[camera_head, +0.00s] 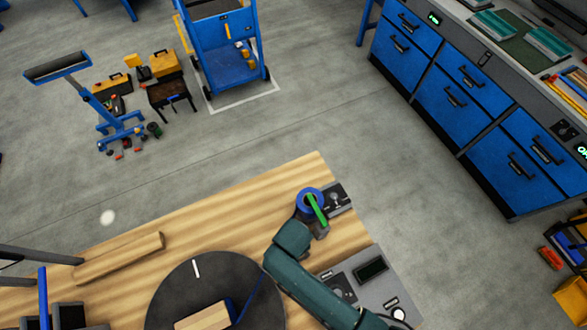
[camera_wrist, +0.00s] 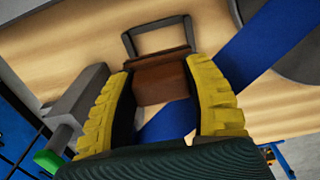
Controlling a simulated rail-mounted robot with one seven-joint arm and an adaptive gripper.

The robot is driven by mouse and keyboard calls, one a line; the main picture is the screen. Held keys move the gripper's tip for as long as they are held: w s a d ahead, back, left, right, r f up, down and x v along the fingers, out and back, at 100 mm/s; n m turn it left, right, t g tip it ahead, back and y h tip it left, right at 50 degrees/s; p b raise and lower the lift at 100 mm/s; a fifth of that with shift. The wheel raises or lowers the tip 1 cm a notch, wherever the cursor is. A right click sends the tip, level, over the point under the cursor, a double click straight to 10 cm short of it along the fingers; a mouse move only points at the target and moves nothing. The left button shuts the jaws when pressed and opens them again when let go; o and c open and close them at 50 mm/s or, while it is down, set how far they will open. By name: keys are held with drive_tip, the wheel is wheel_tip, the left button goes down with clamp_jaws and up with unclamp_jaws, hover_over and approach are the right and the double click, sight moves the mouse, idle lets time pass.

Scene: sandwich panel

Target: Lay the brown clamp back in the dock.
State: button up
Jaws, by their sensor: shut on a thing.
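The brown clamp (camera_wrist: 160,82) sits between the two yellow-padded fingers of my gripper (camera_wrist: 158,72) in the wrist view. The fingers are shut on it from both sides. A thin dark grey bracket (camera_wrist: 158,38) stands just beyond the clamp; I cannot tell whether the two are joined. Wooden tabletop shows beneath. In the head view my gripper is at the far right part of the wooden table (camera_head: 230,215), beside a small dark panel (camera_head: 338,196). The clamp is not distinguishable there. I cannot tell which fixture is the dock.
In the wrist view, a grey block (camera_wrist: 78,100) with a green end is at left and a blue band (camera_wrist: 255,45) runs diagonally behind the fingers. In the head view, a dark disc (camera_head: 170,290), a wooden bar (camera_head: 120,258) and a control panel (camera_head: 360,280) occupy the table.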

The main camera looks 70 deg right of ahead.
wheel_tip(320, 180, down, 5)
drive_tip(key=b, duration=0.4)
drive_tip(key=shift+r, duration=0.1)
drive_tip(key=shift+f, duration=1.1)
drive_tip(key=shift+a, duration=0.1)
drive_tip(key=o, duration=1.2)
drive_tip(key=shift+o, duration=0.2)
wheel_tip(320, 180, up, 12)
drive_tip(key=shift+s+r, duration=0.1)
